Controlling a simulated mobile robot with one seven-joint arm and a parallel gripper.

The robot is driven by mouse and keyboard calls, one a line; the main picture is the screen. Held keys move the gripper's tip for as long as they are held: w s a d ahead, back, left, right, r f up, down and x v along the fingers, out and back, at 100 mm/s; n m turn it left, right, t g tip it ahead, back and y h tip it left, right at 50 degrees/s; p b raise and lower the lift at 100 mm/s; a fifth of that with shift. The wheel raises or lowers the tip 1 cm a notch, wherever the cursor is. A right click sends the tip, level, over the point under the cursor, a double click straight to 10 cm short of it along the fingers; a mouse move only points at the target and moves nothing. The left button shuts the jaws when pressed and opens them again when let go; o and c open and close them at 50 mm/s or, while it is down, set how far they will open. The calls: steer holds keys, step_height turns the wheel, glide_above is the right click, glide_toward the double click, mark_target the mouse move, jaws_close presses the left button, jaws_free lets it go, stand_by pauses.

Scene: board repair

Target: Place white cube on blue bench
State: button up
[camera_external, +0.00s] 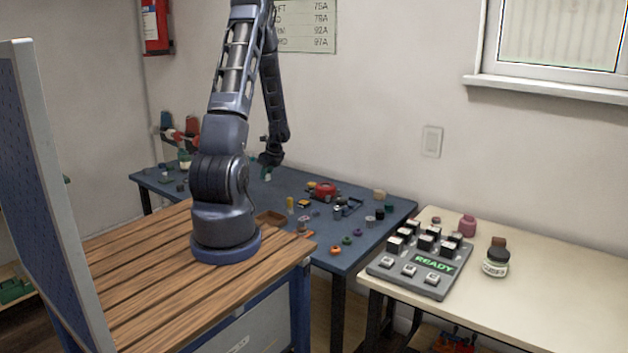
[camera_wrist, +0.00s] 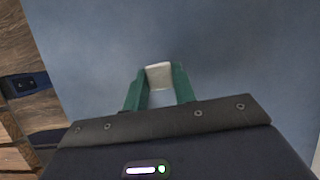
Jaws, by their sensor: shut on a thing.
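The white cube (camera_wrist: 159,76) sits between the green fingertips of my gripper (camera_wrist: 158,88) in the wrist view. The fingers touch it on both sides. Behind it in that view is the plain surface of the blue bench (camera_wrist: 85,50). In the external view my gripper (camera_external: 268,172) is low over the back part of the blue bench (camera_external: 285,188), partly behind my arm. The cube is too small to make out there. I cannot tell whether the cube touches the bench top.
Several small parts and a red round item (camera_external: 325,190) lie on the bench's right half. A wooden table (camera_external: 150,270) stands in front. A cream table (camera_external: 540,285) at right holds a grey panel (camera_external: 408,275) reading READY and a jar (camera_external: 496,262).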

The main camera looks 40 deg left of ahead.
steer(key=shift+f, duration=3.15)
steer(key=shift+f, duration=0.1)
steer(key=o, duration=1)
